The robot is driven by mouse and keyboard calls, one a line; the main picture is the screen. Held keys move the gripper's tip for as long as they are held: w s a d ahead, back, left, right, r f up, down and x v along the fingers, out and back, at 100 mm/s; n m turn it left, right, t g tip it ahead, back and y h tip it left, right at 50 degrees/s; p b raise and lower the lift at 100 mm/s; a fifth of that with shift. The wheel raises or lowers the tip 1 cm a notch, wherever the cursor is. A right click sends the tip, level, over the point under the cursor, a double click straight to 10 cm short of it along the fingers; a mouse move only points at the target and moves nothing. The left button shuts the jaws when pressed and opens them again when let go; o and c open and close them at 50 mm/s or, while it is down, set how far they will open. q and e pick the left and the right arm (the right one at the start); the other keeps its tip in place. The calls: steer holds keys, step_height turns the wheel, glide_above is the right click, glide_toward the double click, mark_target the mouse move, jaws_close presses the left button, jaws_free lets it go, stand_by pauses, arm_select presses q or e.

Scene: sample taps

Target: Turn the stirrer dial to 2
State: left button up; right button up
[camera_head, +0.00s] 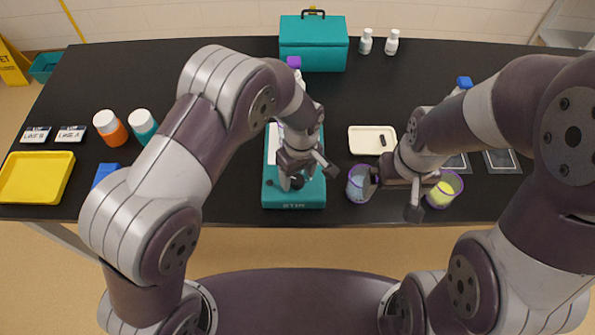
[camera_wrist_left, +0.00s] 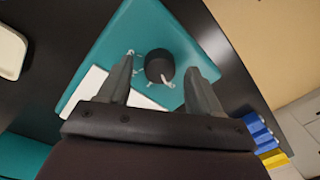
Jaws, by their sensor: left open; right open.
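The teal stirrer (camera_head: 293,200) stands near the front edge of the table, with "STIR" on its front. Its black round dial (camera_wrist_left: 160,66) shows in the left wrist view, with a white pointer mark and white scale marks around it. In the head view the dial (camera_head: 297,181) is partly hidden by my left gripper (camera_head: 306,182). My left gripper is open above the stirrer; in the left wrist view its fingers (camera_wrist_left: 163,82) stand on either side of the dial. I cannot tell whether they touch it. My right gripper (camera_head: 394,196) is open between two cups.
Orange (camera_head: 111,128) and teal (camera_head: 143,126) bottles and a yellow tray (camera_head: 36,177) are at left. A teal box (camera_head: 313,42) stands at the back.

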arm_select(q)
steer(key=shift+w+f, duration=0.1)
steer(key=shift+f, duration=0.3)
steer(key=shift+r, duration=0.1)
steer(key=shift+c, duration=0.3)
steer(key=c, duration=1)
